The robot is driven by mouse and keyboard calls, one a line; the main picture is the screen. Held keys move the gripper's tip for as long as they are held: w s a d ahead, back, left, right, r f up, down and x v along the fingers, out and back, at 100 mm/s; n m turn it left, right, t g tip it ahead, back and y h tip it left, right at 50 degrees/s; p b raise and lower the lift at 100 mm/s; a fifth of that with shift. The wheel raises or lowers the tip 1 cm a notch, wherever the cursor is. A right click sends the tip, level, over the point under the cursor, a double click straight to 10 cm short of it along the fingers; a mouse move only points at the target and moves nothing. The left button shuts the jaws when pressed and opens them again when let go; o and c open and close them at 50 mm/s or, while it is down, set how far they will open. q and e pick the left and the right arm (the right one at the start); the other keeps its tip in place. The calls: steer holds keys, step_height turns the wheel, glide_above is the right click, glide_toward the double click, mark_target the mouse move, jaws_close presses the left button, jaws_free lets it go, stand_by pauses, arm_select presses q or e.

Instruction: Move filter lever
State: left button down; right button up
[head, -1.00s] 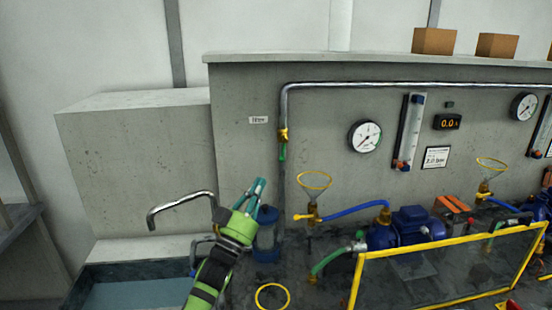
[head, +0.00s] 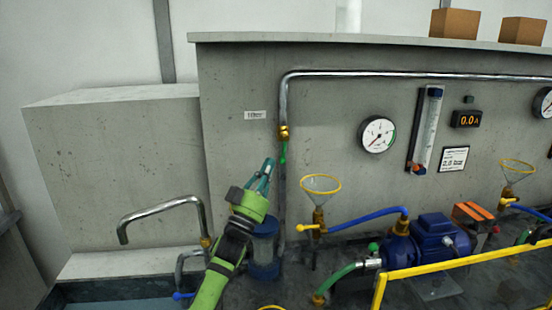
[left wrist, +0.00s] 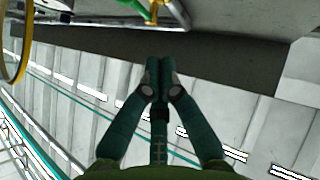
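The filter lever (head: 283,153) is a small green handle hanging down from a brass valve (head: 284,133) on the vertical steel pipe, beside a small label on the grey wall. My left gripper (head: 268,164) points up, just left of and slightly below the lever, with a small gap between them in the head view. In the left wrist view its two teal fingers (left wrist: 159,66) meet at the tips with nothing visible between them. A yellowish and green part (left wrist: 152,10) shows at the top edge there; I cannot tell surely what it is. My right gripper is not in view.
A blue filter housing (head: 264,250) stands behind my left arm. A bent steel spout (head: 160,208) is to the left. A yellow-rimmed funnel (head: 321,186), blue pump (head: 442,235) and yellow guard frame (head: 460,262) lie to the right.

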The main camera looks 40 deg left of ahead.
mark_target(285, 148)
arm_select(q)
steer(key=shift+n+y, duration=0.4)
steer(key=shift+y, duration=0.1)
steer(key=w+b, duration=0.1)
steer(key=w, duration=0.1)
steer(key=w+b, duration=0.1)
steer(key=b, duration=0.1)
steer(key=w+a+b, duration=0.1)
steer(key=w+b, duration=0.1)
steer(key=shift+w+a+f, duration=0.1)
steer(key=shift+w+f, duration=0.15)
steer(key=shift+w, duration=0.1)
steer(key=shift+w+r+n+y+b, duration=0.1)
steer(key=shift+w+n+y+b, duration=0.05)
steer(key=shift+n+y+b, duration=0.3)
steer(key=shift+r, duration=0.1)
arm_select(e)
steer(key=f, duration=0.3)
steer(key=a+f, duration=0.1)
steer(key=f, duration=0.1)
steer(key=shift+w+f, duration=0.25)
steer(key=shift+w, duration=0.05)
